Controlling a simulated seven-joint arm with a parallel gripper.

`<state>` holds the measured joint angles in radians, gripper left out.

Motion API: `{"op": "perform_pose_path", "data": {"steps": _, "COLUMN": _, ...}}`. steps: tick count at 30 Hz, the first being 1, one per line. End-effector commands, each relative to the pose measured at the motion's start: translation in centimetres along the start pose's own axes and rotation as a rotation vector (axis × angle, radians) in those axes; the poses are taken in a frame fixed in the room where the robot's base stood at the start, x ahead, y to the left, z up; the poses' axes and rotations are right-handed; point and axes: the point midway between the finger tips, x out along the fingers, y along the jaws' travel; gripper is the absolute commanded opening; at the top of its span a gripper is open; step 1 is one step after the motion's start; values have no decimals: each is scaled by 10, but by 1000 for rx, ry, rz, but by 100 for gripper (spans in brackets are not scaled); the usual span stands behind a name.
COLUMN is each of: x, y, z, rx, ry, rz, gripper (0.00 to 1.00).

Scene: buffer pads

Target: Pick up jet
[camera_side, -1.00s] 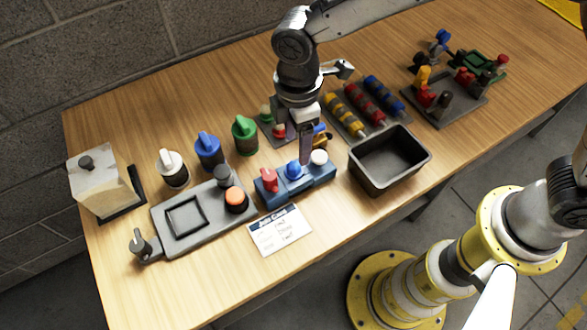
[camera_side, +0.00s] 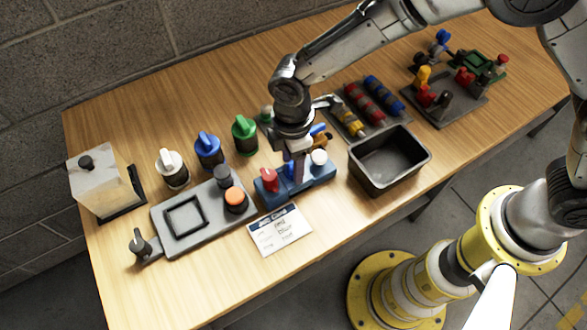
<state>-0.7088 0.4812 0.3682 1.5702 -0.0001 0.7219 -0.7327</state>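A blue block (camera_side: 312,190) near the middle of the table holds a red piece (camera_side: 269,179), a blue piece (camera_side: 289,173) and a white-topped piece (camera_side: 319,157). I cannot tell for sure which thing is the jet. My gripper (camera_side: 298,178) points down at the middle of the block, right beside the blue piece, and partly hides it. The fingers look narrow from this side; I cannot see whether they are apart or closed on the blue piece.
A grey plate (camera_side: 165,235) with an orange-topped piece lies left of the block. White, blue and green knobs (camera_side: 245,135) stand behind. An empty dark bin (camera_side: 390,160) is close on the right. A printed card (camera_side: 279,232) lies in front. Racks of coloured parts (camera_side: 366,103) stand at back right.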

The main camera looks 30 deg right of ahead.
Motion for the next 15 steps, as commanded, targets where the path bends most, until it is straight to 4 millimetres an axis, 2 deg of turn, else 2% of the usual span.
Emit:
{"op": "perform_pose_path", "data": {"steps": 1, "x": 0, "y": 0, "z": 0, "rx": 0, "ry": 0, "rz": 0, "gripper": 47}}
{"op": "perform_pose_path", "data": {"steps": 9, "x": 0, "y": 0, "z": 0, "rx": 0, "ry": 0, "rz": 0, "gripper": 0}}
{"op": "perform_pose_path", "data": {"steps": 15, "x": -1, "y": 0, "z": 0, "rx": 0, "ry": 0, "rz": 0, "gripper": 0}}
